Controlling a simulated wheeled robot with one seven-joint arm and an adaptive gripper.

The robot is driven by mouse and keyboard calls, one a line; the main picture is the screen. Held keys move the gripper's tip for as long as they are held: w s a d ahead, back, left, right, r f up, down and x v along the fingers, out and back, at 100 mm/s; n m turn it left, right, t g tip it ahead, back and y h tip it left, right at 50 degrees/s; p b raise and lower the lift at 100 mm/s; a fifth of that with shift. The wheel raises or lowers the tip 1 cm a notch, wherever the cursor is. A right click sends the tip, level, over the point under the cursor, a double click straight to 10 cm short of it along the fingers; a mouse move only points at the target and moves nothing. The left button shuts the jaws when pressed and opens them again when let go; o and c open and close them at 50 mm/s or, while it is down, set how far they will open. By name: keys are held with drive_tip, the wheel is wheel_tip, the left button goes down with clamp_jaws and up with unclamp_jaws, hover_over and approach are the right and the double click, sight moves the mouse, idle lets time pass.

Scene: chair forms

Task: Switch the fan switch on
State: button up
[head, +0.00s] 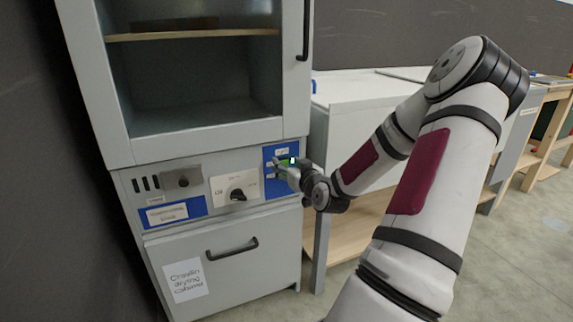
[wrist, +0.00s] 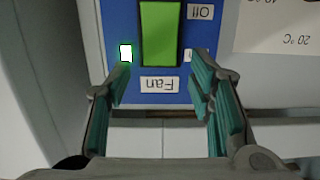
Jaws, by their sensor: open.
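The fan switch (wrist: 160,33) is a green rocker on a blue panel (wrist: 205,99), upside down in the wrist view. A small light (wrist: 126,53) beside it glows bright whitish green. A white "Fan" label (wrist: 159,84) lies along the rocker's edge nearest my gripper. My gripper (wrist: 160,73) is open and empty, its teal-padded fingers on either side below the rocker. I cannot tell whether a fingertip touches the panel. In the head view my gripper (head: 279,170) is at the blue panel (head: 268,152) and partly covers the switch; the lit light (head: 293,160) shows there too.
The panel is on a grey drying cabinet (head: 220,262) with a glass-fronted upper part. A black knob (head: 237,195) on a white plate is left of the switch. A white bench (head: 350,95) stands to the right.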

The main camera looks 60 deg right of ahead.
drive_tip(key=v, duration=1)
drive_tip(key=shift+s+a, duration=0.25)
drive_tip(key=shift+s, duration=0.05)
drive_tip(key=shift+w+f, duration=0.1)
drive_tip(key=w+a+f+n+g+y, duration=0.2)
drive_tip(key=a+g, duration=0.2)
drive_tip(key=a, duration=0.3)
drive_tip(key=w+a+f+n+g+y, duration=0.1)
drive_tip(key=w+a+n+g+y, duration=0.15)
drive_tip(key=a, duration=0.35)
drive_tip(key=s+a+r+n+g+y, duration=0.15)
drive_tip(key=s+a+r+g, duration=0.35)
drive_tip(key=s+a, duration=0.75)
drive_tip(key=s+a+r+g+y, duration=0.2)
drive_tip(key=s+a+r, duration=0.4)
drive_tip(key=s+a, duration=0.65)
wheel_tip(320, 180, up, 34)
drive_tip(key=w+a+t+p, duration=0.1)
drive_tip(key=w+t+p, duration=0.1)
drive_tip(key=p, duration=2.9)
drive_tip(key=shift+a+t+p, duration=0.3)
drive_tip(key=shift+t+p, duration=0.1)
drive_tip(key=shift+t, duration=0.45)
